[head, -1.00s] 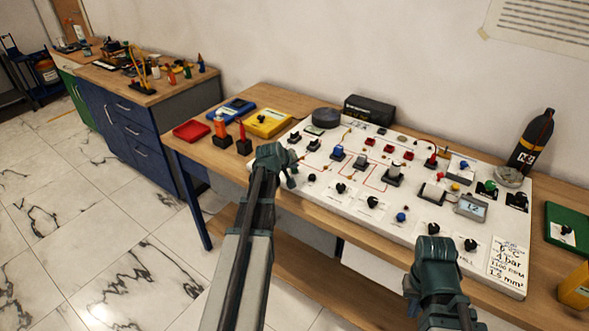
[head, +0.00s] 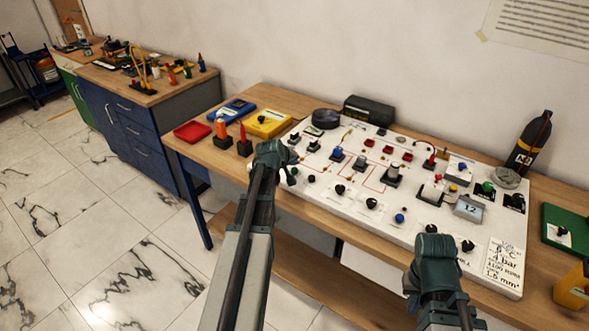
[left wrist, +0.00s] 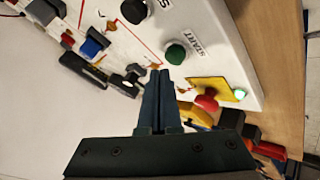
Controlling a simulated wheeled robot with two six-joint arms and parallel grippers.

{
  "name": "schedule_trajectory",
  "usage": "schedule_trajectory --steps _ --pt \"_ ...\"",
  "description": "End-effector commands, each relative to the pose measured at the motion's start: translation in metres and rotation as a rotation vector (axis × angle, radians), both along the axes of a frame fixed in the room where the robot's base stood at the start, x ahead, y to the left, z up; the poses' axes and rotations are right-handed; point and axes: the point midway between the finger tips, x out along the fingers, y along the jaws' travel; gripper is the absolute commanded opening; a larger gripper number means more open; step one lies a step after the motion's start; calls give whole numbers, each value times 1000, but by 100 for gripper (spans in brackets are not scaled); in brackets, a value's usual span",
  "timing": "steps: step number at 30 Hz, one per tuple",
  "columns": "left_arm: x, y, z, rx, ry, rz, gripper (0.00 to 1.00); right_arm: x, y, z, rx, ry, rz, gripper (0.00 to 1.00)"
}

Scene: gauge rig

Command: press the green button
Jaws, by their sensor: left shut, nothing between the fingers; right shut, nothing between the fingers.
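In the left wrist view a round green button (left wrist: 176,54) sits on the white panel (left wrist: 222,55), beside a label reading START. My left gripper (left wrist: 159,73) is shut and empty, its fingertips close to the button and just below it in that picture. I cannot tell whether they touch. In the head view my left gripper (head: 288,175) is over the panel's left end, and I do not make out the START button there. Another green knob (head: 487,187) shows on the panel's right side. My right gripper (head: 433,243) is shut and empty at the panel's front edge.
A red button (left wrist: 206,100) on a yellow plate is near my left fingertips, with a lit green lamp (left wrist: 239,94) beside it. Several knobs and switches crowd the panel. A red tray (head: 192,131) and yellow box (head: 268,123) lie left of the panel; a black bottle (head: 530,142) is behind it.

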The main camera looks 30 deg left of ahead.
Motion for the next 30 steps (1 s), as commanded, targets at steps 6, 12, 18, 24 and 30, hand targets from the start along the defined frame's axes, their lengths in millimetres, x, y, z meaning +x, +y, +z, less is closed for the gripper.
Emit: schedule_trajectory --steps 6,12,18,24,30 --pt "0 0 12 0 0 0 0 0 0 12 0 0 0 0" --pt "0 0 32 0 0 0 0 0 0 32 0 0 0 0" --pt "0 0 50 0 0 0 0 0 0 50 0 0 0 0" --pt "0 0 50 0 0 0 0 0 0 50 0 0 0 0" --pt "0 0 50 0 0 0 0 0 0 50 0 0 0 0"
